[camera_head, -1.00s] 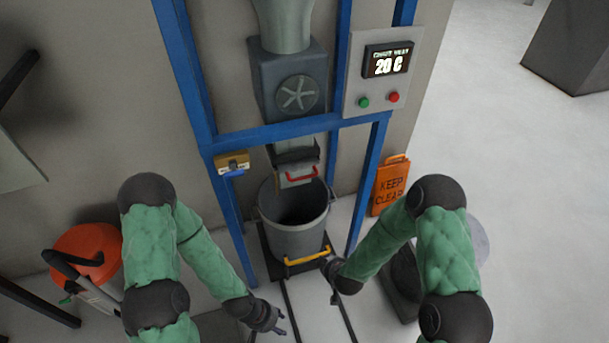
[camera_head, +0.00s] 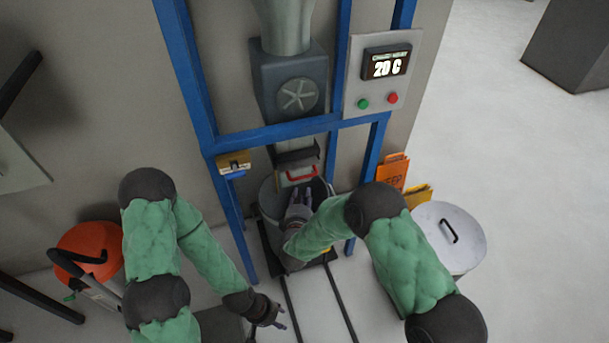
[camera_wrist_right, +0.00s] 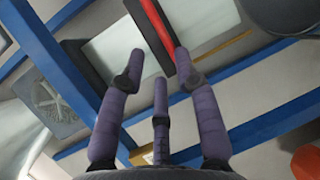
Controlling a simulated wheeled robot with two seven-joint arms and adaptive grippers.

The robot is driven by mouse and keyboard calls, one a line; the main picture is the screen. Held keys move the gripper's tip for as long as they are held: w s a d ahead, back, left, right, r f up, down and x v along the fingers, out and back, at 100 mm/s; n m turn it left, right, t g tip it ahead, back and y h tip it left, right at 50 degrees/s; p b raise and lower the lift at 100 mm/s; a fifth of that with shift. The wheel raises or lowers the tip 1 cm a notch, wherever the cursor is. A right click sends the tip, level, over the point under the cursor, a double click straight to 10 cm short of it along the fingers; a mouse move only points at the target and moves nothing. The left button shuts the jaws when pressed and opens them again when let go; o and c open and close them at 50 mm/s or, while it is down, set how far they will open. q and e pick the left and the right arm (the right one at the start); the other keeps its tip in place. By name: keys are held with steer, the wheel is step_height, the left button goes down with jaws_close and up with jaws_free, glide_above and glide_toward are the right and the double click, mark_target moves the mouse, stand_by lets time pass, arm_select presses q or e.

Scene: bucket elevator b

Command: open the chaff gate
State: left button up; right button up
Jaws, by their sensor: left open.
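The chaff gate (camera_head: 296,157) is a dark and pale grey slide on the spout above the bucket, with a red handle (camera_head: 302,174) on its front. My right gripper (camera_head: 302,193) is just below the handle, over the bucket's mouth. In the right wrist view its fingers (camera_wrist_right: 160,65) are spread, and the red handle (camera_wrist_right: 154,25) passes close to the right fingertip; I cannot tell whether they touch. My left gripper (camera_head: 279,317) is open and empty, low beside the floor rails.
A grey bucket (camera_head: 268,207) stands under the spout, partly hidden by my right arm. A blue frame (camera_head: 270,134) surrounds it. A control panel (camera_head: 366,80) reads 20 C. Orange (camera_head: 392,170) and yellow (camera_head: 418,194) signs and a white lidded drum (camera_head: 470,240) stand right.

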mark_target(304, 177)
steer(key=w+b, duration=0.1)
steer(key=w, duration=0.2)
steer(key=w+f+b, duration=0.1)
steer(key=w, duration=0.2)
steer(key=w+f+b, duration=0.1)
steer(key=w, duration=0.2)
steer(key=shift+w+d, duration=0.15)
steer(key=shift+w, duration=0.65)
steer(key=shift+r, duration=0.1)
jaws_close()
